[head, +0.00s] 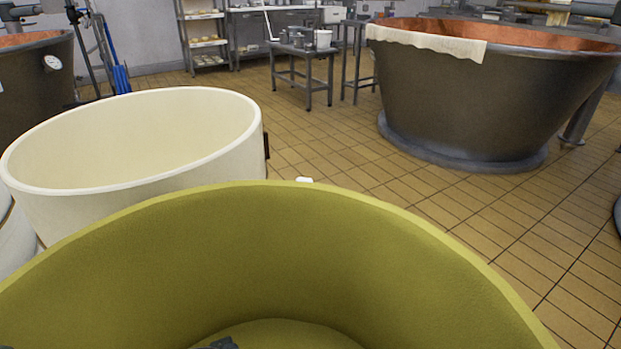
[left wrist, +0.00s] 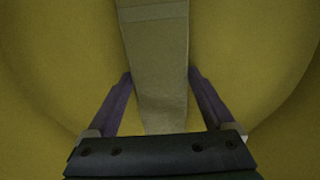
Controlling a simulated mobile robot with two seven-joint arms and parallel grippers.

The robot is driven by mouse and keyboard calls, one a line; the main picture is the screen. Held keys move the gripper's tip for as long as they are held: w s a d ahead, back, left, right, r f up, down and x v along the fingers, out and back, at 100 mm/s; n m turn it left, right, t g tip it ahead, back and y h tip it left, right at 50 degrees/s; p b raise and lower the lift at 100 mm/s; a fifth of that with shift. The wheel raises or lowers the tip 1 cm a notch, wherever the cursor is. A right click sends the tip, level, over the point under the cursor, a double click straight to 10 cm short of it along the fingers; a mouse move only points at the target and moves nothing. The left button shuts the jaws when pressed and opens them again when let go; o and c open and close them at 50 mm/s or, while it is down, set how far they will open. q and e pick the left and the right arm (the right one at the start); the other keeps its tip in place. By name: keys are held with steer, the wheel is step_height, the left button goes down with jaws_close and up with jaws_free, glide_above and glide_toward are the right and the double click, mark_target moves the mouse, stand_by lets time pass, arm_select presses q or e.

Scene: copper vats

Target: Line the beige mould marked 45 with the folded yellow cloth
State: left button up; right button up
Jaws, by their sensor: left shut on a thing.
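A round beige mould (head: 215,175) stands at the left in the head view, open at the top. No number shows on its visible side. In the left wrist view my left gripper (left wrist: 160,78) has its two purple fingers on either side of a pale, flat, folded strip, which I take for the folded cloth (left wrist: 157,60), and is shut on it. The strip looks dull beige-yellow in the shade, with yellow surfaces around it. In the head view only a dark bit of an arm or gripper shows at the bottom edge. My right gripper is not in view.
A large yellow-green tub (head: 300,235) fills the foreground, beside the beige mould. A copper vat (head: 455,105) with a cream cloth (head: 430,42) over its rim stands back right. Another vat (head: 35,85) is far left.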

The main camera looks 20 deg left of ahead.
arm_select(q)
steer(key=shift+a+f, duration=0.15)
steer(key=o, duration=1.3)
step_height(320, 180, up, 9)
steer(key=p, duration=0.5)
steer(key=d+r+n+h+p, duration=0.1)
steer(key=d+r+n+p, duration=0.2)
steer(key=r, duration=0.4)
steer(key=s+d+r+n+t+h+p, duration=0.1)
steer(key=r+n+p, duration=0.2)
steer(key=r+p, duration=0.25)
steer(key=d+r+n+h+p, duration=0.1)
steer(key=d+r+n+p, duration=0.1)
steer(key=r+p, duration=0.35)
steer(key=s+a+r+n+t+y+p, duration=0.1)
steer(key=a+r+n+y+p, duration=0.1)
steer(key=a+r+n+p, duration=0.6)
steer(key=s+a+r+n+t+y+p, duration=0.15)
steer(key=a+r+n, duration=0.45)
steer(key=r, duration=0.6)
steer(key=shift+h, duration=0.35)
steer(key=r+p, duration=1.2)
steer(key=d+r+p, duration=0.1)
steer(key=r+p, duration=2.3)
steer(key=shift+w+d+r, duration=0.15)
steer(key=shift+d+r, duration=0.1)
steer(key=shift+d, duration=0.05)
